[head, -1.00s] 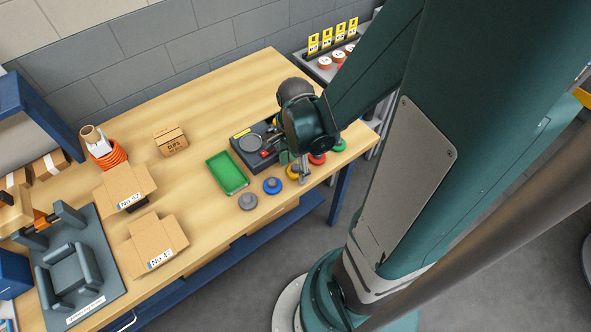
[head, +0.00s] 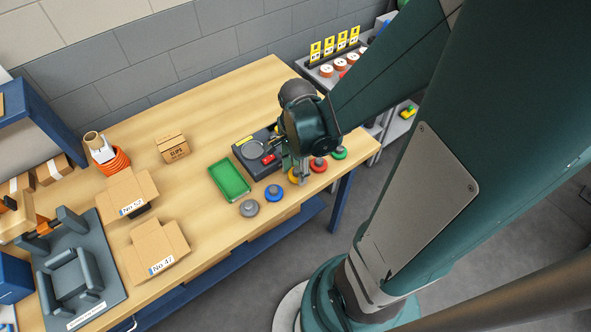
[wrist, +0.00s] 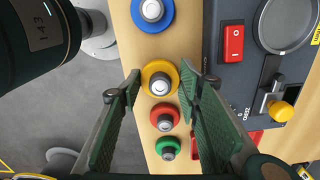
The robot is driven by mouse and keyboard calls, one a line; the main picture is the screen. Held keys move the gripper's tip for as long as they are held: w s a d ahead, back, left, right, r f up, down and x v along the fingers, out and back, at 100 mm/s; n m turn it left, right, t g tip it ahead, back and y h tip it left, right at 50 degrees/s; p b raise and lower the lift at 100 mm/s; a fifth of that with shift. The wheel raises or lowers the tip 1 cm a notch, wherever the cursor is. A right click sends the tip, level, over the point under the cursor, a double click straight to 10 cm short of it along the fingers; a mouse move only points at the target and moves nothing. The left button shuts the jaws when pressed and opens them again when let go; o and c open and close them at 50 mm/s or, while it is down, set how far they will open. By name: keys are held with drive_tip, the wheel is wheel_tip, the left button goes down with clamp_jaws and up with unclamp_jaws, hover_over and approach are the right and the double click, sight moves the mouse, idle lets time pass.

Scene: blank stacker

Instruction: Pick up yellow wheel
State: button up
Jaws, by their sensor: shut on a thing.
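The yellow wheel (wrist: 150,70), a yellow disc with a silver hub, stands between my two fingertips in the wrist view. My gripper (wrist: 160,83) is shut on it, with one finger on each side. In the head view, my gripper (head: 299,178) is low over the front edge of the table, and the yellow wheel (head: 292,177) is partly hidden behind the fingers. I cannot tell any gap between the wheel and the table.
Along the front edge, the blue (head: 275,193) and grey (head: 249,208) wheels stand left of it, the red (head: 319,165) and green (head: 339,153) ones right. A dark scale-like device (head: 244,161) is just behind. A green tray (head: 230,181) lies left.

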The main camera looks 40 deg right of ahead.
sight(297, 170)
drive_tip(key=shift+r+p, duration=0.8)
drive_tip(key=shift+r, duration=3)
drive_tip(key=shift+r, duration=0.1)
